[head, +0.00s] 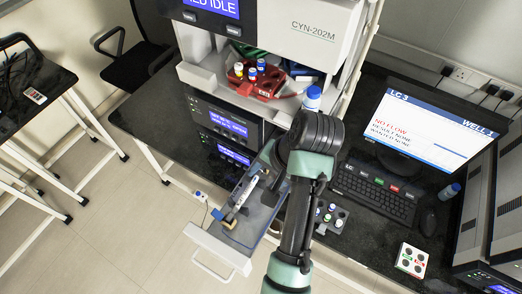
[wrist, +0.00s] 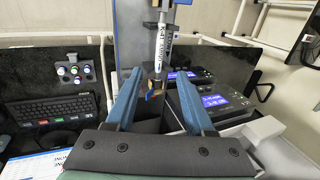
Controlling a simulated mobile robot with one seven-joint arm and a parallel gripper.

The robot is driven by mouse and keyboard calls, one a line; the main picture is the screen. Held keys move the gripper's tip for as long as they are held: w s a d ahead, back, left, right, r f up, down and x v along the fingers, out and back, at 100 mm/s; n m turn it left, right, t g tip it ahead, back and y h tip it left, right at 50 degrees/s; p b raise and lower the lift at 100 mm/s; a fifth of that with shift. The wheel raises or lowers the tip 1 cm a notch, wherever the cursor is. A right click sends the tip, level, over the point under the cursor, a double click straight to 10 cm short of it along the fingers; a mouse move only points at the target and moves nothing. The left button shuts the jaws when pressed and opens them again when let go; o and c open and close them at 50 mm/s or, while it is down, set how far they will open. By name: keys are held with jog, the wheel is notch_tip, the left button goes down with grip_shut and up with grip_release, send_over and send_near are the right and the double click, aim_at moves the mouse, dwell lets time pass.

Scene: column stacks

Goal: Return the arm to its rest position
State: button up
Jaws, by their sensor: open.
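My arm (head: 300,215) reaches up from the bottom of the head view and bends at a black joint over the bench edge. My gripper (wrist: 161,78) shows in the wrist view with its two blue fingers spread apart. In the head view the gripper is largely hidden by the arm. A white labelled column (wrist: 161,45) with a brass-coloured end lies ahead, in line with the gap between the fingers; it does not appear gripped. It also shows in the head view (head: 245,191), on the pulled-out tray (head: 229,257) left of my arm.
The instrument stack (head: 228,118) stands behind the tray, with a red vial holder (head: 258,82) in its upper bay. A monitor (head: 429,128), keyboard (head: 374,193), vial block (head: 331,217) and button box (head: 411,260) are to the right. Open floor (head: 125,225) lies left.

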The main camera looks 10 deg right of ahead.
jog(key=w+r+n+t+h, duration=0.25)
jog(key=w+r+t, duration=0.45)
jog(key=r, duration=0.4)
jog(key=w+a+r+n+t, duration=0.1)
jog(key=a+r+n+t, duration=0.15)
jog(key=r, duration=0.75)
jog(key=w+a+r+n+t, duration=0.15)
jog(key=r+t, duration=0.25)
jog(key=r, duration=0.5)
jog(key=s+r+t+b, duration=0.9)
jog(key=s+r, duration=0.5)
jog(key=r, duration=0.4)
jog(key=shift+r+n+t+h, duration=0.3)
jog(key=shift+n+t+h, duration=0.05)
jog(key=shift+t, duration=0.9)
jog(key=shift+w+f, duration=0.1)
jog(key=shift+f, duration=0.05)
